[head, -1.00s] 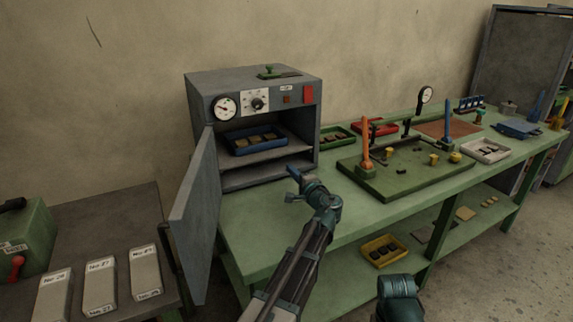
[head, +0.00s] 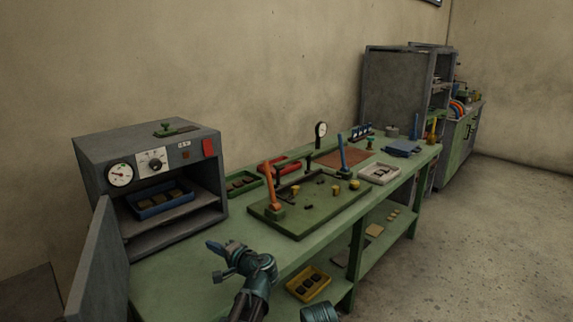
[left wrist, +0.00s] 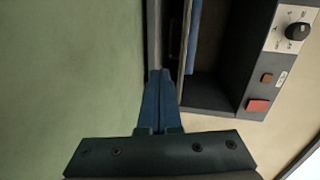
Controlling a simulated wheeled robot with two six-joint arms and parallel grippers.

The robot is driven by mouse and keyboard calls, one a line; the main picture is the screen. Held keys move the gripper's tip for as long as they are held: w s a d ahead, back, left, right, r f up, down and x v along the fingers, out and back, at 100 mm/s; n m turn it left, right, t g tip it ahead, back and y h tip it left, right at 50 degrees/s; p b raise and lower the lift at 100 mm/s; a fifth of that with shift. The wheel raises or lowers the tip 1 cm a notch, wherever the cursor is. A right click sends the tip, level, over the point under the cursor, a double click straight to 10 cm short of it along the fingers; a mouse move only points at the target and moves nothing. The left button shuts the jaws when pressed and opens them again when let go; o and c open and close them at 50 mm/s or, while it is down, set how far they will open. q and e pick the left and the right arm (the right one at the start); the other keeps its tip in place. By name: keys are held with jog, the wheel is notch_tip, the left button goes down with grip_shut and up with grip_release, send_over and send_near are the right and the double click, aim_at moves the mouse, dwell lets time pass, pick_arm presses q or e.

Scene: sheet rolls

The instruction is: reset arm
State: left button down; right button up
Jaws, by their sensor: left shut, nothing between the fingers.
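My left gripper (head: 216,247) is in front of the open grey oven, over the green bench (head: 165,285). Its blue fingers are together and empty; they also show in the left wrist view (left wrist: 161,95), with the oven's edge and opening beyond them. In the head view, a dark teal part of my right arm shows at the bottom edge; the right gripper itself is out of view.
The grey oven (head: 150,132) has its door (head: 98,265) swung open and a blue tray (head: 160,203) inside. A green fixture board (head: 310,215) stands on the bench to the right. A yellow tray (head: 308,284) sits on the lower shelf. Open floor lies at the right.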

pick_arm(q)
jog(key=s+d+g+h+p, duration=0.1)
jog(key=s+d+p, duration=0.1)
jog(key=s, duration=0.2)
jog(key=s+d+n+g+h+p, duration=0.1)
jog(key=s+d+g+h+p, duration=0.1)
jog(key=s+p, duration=0.1)
jog(key=s+d+n+g+h+p, duration=0.1)
jog(key=s+d+h+p, duration=0.1)
jog(key=s+d+p, duration=0.1)
jog(key=shift+s+f+g, duration=0.3)
jog(key=shift+s+f, duration=0.1)
jog(key=shift+s, duration=0.4)
jog(key=s+d+g+h+p, duration=0.5)
jog(key=s+d+h+p, duration=0.1)
jog(key=s+d, duration=0.7)
jog(key=shift+s+r+p, duration=0.4)
jog(key=shift+s+p, duration=0.3)
jog(key=shift+s, duration=0.4)
